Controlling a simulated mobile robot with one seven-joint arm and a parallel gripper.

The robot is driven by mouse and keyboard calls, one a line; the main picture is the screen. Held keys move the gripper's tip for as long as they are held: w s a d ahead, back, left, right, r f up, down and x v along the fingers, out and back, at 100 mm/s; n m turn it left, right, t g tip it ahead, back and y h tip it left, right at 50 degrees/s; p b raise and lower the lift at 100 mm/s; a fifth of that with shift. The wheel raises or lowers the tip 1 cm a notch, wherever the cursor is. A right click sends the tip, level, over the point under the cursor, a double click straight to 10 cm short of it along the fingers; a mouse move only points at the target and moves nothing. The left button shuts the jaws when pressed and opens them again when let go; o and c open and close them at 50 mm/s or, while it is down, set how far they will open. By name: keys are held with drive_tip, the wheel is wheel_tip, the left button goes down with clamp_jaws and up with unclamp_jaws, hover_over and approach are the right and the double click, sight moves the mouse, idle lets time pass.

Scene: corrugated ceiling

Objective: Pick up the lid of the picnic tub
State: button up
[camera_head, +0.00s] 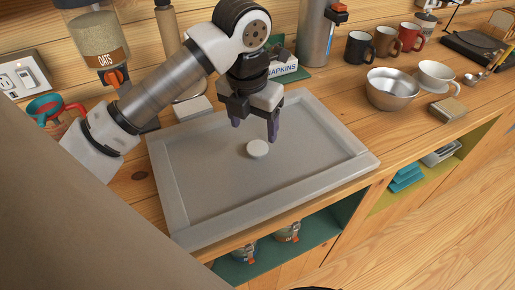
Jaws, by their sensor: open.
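A small white round disc (258,149), which looks like the lid, lies flat on the grey tray (205,222) near its middle. No tub shows under or beside it that I can make out. My gripper (255,128) points down over the tray, just behind and above the disc in the picture. Its two dark purple fingers are apart with nothing between them. The fingertips appear clear of the disc, but their exact height is hard to tell.
The rest of the tray is bare, with a raised rim. A metal bowl (391,92), a white cup (437,77) and several mugs stand on the counter at the right. A napkin box (284,68) and a steel dispenser (316,35) stand behind. A grain dispenser (95,42) is at the left.

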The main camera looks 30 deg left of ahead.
sight(257, 147)
drive_tip(key=shift+w+d+f+p, duration=0.15)
drive_tip(key=shift+f+p, duration=0.15)
drive_tip(key=shift+f, duration=0.75)
drive_tip(key=shift+w+a+f+p, duration=0.1)
drive_tip(key=shift+f+p, duration=0.25)
drive_tip(key=shift+f, duration=0.7)
drive_tip(key=shift+w+d+f+p, duration=0.15)
drive_tip(key=shift+f+p, duration=0.15)
drive_tip(key=shift+f, duration=0.75)
drive_tip(key=c, duration=1.2)
